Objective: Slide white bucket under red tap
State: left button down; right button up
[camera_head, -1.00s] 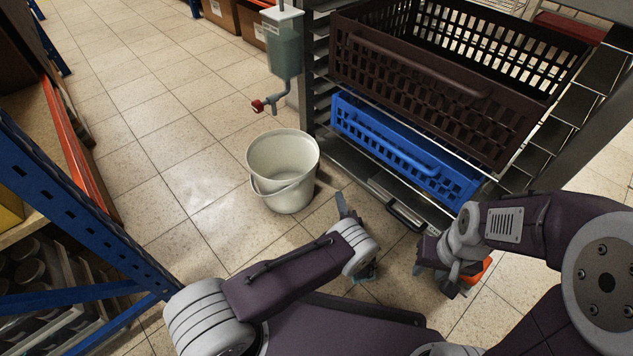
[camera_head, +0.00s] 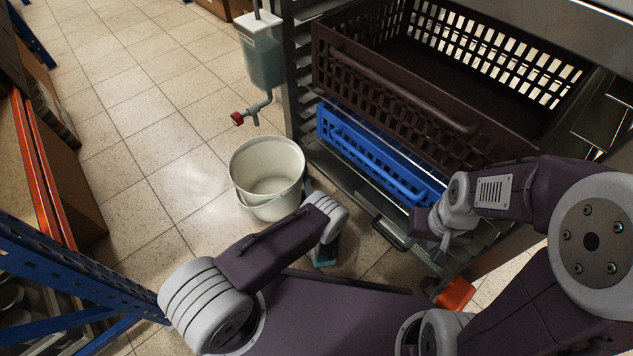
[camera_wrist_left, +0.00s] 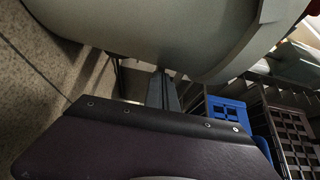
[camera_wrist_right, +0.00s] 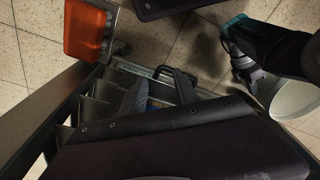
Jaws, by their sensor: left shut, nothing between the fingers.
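The white bucket (camera_head: 262,208) stands upright on the floor with its handle hanging at its near side; the inside I can see looks empty. The red tap (camera_head: 238,118) hangs below a grey-green tank (camera_head: 265,62), above and a little left of the bucket in the head view. My left gripper (camera_head: 308,186) is shut and empty, close beside the bucket's lower right side. In the left wrist view its fingers (camera_wrist_left: 161,90) are close below the bucket (camera_wrist_left: 165,35); I cannot tell whether they touch. My right gripper (camera_head: 443,243) is by the rack, its jaws unclear.
A metal rack holds a dark brown crate (camera_head: 400,95) and a blue crate (camera_head: 375,155) right of the bucket. A blue-framed shelf (camera_head: 75,270) is at the left. An orange-red object (camera_head: 456,295) is below my right gripper. Floor left of the bucket is clear.

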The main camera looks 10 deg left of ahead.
aim_at(299, 188)
pick_arm(q)
jog(key=shift+a, duration=0.15)
jog(key=shift+a, duration=0.1)
jog(key=shift+s+a+r+p, duration=0.1)
jog(key=shift+a+p, duration=0.3)
jog(key=shift+a, duration=0.15)
jog(key=shift+s+a+r+p, duration=0.1)
jog(key=shift+a+p, duration=0.25)
jog(key=shift+a, duration=0.15)
jog(key=shift+a+f, duration=0.1)
jog(key=shift+a, duration=0.25)
jog(key=shift+f, duration=0.1)
